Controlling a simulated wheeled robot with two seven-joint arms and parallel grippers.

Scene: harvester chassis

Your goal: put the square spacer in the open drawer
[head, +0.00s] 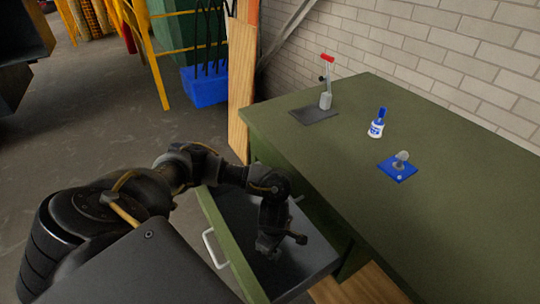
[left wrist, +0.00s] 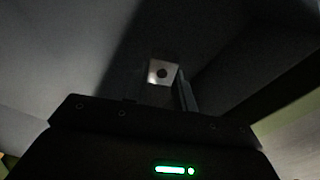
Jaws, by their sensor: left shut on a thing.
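The square spacer (left wrist: 154,76) is a small light square plate with a dark round hole, seen in the left wrist view between the fingers of my left gripper (left wrist: 163,84). The gripper is shut on it. In the head view my left gripper (head: 268,252) points down inside the open drawer (head: 222,232), which has green walls and a dark grey inside. The spacer is hidden by the gripper there. I cannot tell whether it touches the drawer floor. My right gripper is not in view.
The green workbench (head: 330,165) bears a red-handled lever on a dark plate (head: 314,113), a blue and white bottle (head: 376,125) and a blue plate with a grey knob (head: 397,170). A brick wall (head: 450,50) stands behind. The drawer has a white handle (head: 212,250).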

